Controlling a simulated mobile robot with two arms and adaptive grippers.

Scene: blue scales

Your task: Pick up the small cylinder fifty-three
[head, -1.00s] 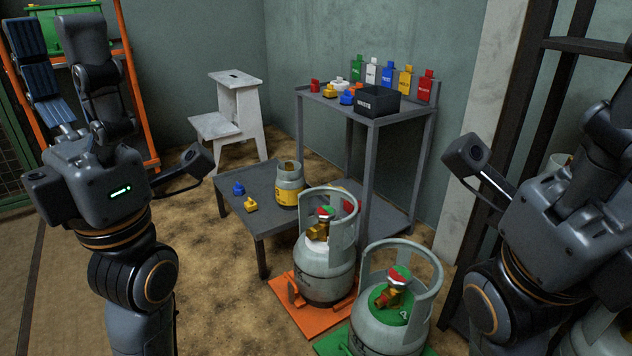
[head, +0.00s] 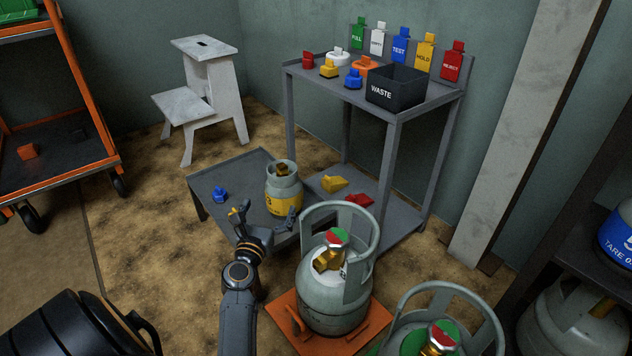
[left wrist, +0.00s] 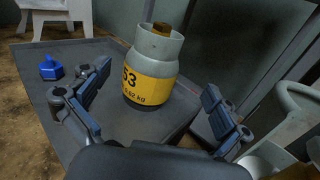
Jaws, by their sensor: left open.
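The small cylinder fifty-three (head: 283,184) is grey with a yellow band and a brass valve. It stands upright on the low grey table (head: 222,174). In the left wrist view the band (left wrist: 149,88) reads "53" and a weight in kg. My left gripper (head: 265,214) is open and empty at the near side of the cylinder. In the left wrist view its fingers (left wrist: 157,92) are spread to the left and right of the cylinder, apart from it. My right gripper is not in view.
A blue cap (head: 220,194) sits on the low table. A large grey cylinder (head: 325,294) on an orange scale (head: 283,320) stands close to the right of my left arm. A taller table (head: 424,101) with a waste box (head: 396,88) stands behind. A step stool (head: 207,95) is at back left.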

